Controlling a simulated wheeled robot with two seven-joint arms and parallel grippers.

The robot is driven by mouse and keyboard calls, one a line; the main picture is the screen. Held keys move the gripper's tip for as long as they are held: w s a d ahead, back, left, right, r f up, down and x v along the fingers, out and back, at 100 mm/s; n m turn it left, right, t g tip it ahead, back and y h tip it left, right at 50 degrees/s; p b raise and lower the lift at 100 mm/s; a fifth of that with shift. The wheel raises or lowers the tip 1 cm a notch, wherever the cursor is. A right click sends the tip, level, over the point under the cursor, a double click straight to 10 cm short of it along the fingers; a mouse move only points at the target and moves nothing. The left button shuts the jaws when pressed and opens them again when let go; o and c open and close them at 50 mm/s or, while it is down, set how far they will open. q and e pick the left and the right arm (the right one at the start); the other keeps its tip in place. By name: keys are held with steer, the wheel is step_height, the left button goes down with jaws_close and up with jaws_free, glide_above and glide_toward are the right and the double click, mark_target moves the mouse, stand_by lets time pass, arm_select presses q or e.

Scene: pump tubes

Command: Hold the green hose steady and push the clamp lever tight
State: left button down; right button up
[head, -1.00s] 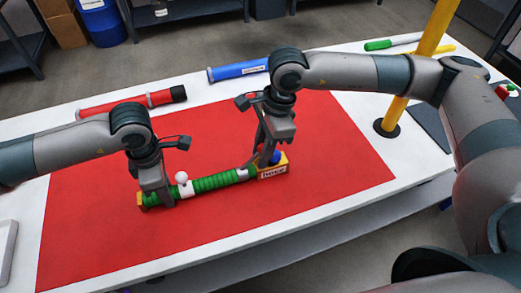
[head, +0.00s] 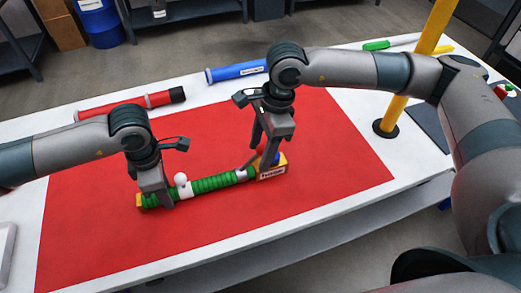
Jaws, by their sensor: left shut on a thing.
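The green ribbed hose (head: 211,183) lies across the red mat, from an orange end piece at the left to a yellow block (head: 272,172) with a label at the right. My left gripper (head: 155,200) is shut on the green hose near its left end, beside a white ball-topped part (head: 182,184). A grey collar with a small lever (head: 247,166) sits where the hose meets the block. My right gripper (head: 260,160) points down at the block; red shows between its fingers, and I cannot tell whether they hold anything. A blue part (head: 277,159) shows behind them.
A red hose (head: 130,104) and a blue hose (head: 237,71) lie along the table's back. A yellow post (head: 410,75) stands at the right. The red mat (head: 330,150) is clear to the right of the block and in front of the hose.

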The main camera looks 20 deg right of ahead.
stand_by(0.3)
steer(key=shift+v, duration=3.4)
arm_select(q)
steer(key=c, duration=1.3)
jaws_free()
steer(key=shift+r, duration=0.2)
step_height(320, 180, up, 12)
steer(key=shift+f, duration=0.15)
